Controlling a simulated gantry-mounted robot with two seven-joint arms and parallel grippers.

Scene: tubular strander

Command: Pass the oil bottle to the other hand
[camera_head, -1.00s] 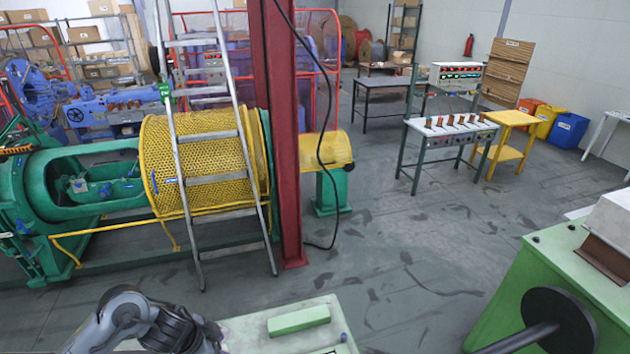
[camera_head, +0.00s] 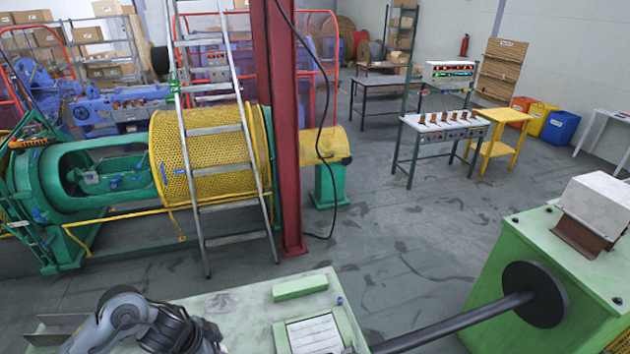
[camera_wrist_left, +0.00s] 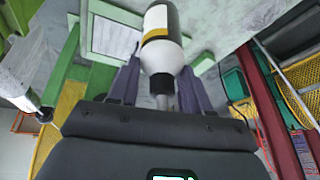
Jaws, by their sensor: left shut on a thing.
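The oil bottle (camera_wrist_left: 159,52) shows in the left wrist view as a pale grey-white body with a yellow and black band and a black neck. Its neck end points toward my left gripper's palm, and its far end is cut off by the top edge. My left gripper (camera_wrist_left: 162,88) is shut on it, with one dark finger on each side of the neck. In the head view only my left arm shows at the bottom left; its gripper and the bottle are hidden or out of frame. My right gripper is not clearly seen in either view.
A pale green-edged bench (camera_head: 235,305) lies in front, with a green block (camera_head: 300,287) and a framed panel (camera_head: 314,335) on it. A dark shaft (camera_head: 450,325) runs to a green machine (camera_head: 590,270) at right. A red column (camera_head: 278,130) and ladder (camera_head: 220,130) stand beyond.

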